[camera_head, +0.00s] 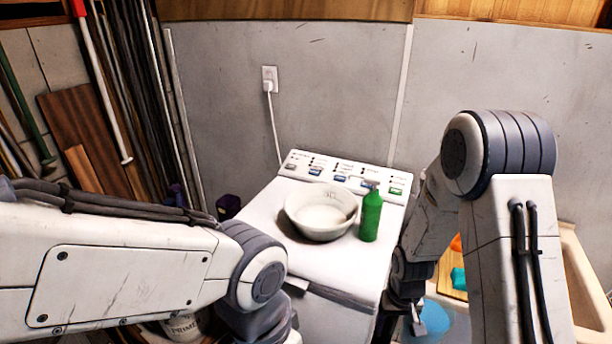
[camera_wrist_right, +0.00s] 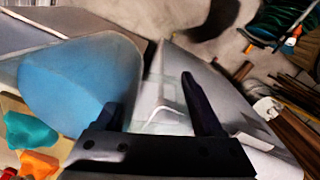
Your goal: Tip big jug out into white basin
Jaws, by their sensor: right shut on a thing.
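The white basin (camera_head: 312,232) sits upright on top of the white washing machine (camera_head: 270,232). The big jug, a clear vessel with blue in it (camera_head: 432,322), is low at the right of the machine, partly hidden by my right arm. In the right wrist view the jug (camera_wrist_right: 80,82) fills the left side, tilted in the picture. My right gripper (camera_head: 416,318) is beside the jug and shut on it, seemingly at its handle; its two dark fingers (camera_wrist_right: 155,95) show in the wrist view. My left arm crosses the lower left; its gripper is out of frame.
A green bottle (camera_head: 370,217) stands right of the basin. A wooden board (camera_head: 452,288) with teal (camera_head: 459,278) and orange items lies by a pale sink tub (camera_head: 570,250) at the right. Boards and poles lean at the left wall. The machine's front top is clear.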

